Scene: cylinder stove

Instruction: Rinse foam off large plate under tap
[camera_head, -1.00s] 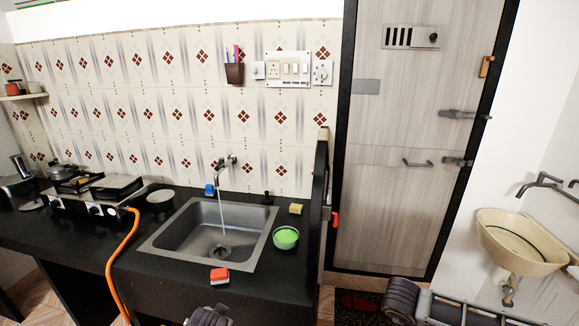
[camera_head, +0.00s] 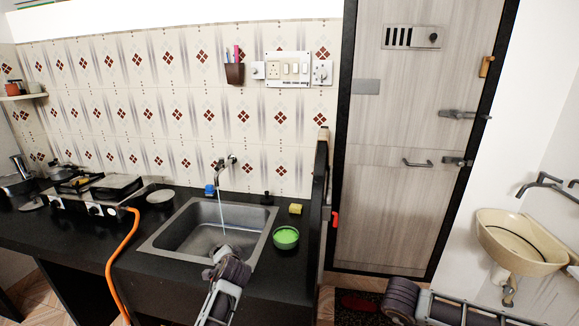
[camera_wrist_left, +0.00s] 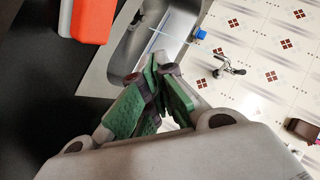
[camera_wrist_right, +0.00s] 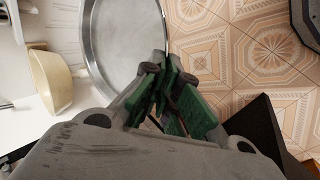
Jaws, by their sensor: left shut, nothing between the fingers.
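The tap (camera_head: 226,162) on the tiled wall runs a thin stream of water into the steel sink (camera_head: 175,232). My left gripper (camera_head: 228,252) is over the sink's front part, short of the stream. In the left wrist view its green-padded fingers (camera_wrist_left: 160,75) are shut and empty. A large round grey metal plate (camera_wrist_right: 125,45) shows in the right wrist view only. My right gripper (camera_wrist_right: 158,75) is shut at its near rim and holds it, clear of the floor. I cannot make out foam on it. The right gripper is outside the head view.
A green bowl (camera_head: 286,238) and a yellow sponge (camera_head: 295,208) stand right of the sink. The stove (camera_head: 100,195) with an orange hose is left. A cream washbasin (camera_head: 520,240) hangs at right.

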